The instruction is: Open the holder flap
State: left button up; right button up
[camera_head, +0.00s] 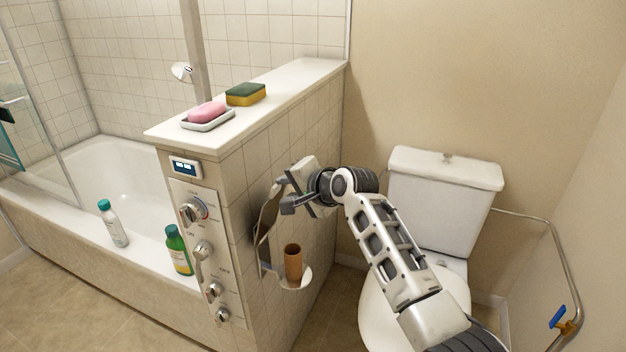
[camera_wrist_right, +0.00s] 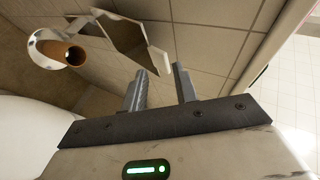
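The holder flap (camera_head: 268,214) is a shiny metal plate on the tiled side of the half wall, above the cardboard tube (camera_head: 293,262). It also shows in the right wrist view (camera_wrist_right: 124,34), where it looks tilted out from the wall. The tube stands upright on a small white round rest (camera_head: 298,280). My right gripper (camera_head: 283,198) is beside the flap's upper edge. In the right wrist view its fingers (camera_wrist_right: 160,72) are apart, with the flap's near edge just ahead of the gap. I cannot tell whether they touch it. My left gripper is not in view.
A pink soap (camera_head: 207,112) on a dish and a sponge (camera_head: 246,94) lie on the ledge (camera_head: 300,82). A control panel (camera_head: 207,250) is on the wall's end. The toilet (camera_head: 445,205) stands right; bottles (camera_head: 112,224) stand by the bathtub (camera_head: 130,180).

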jog(key=v, duration=0.8)
jog(key=shift+r, duration=0.15)
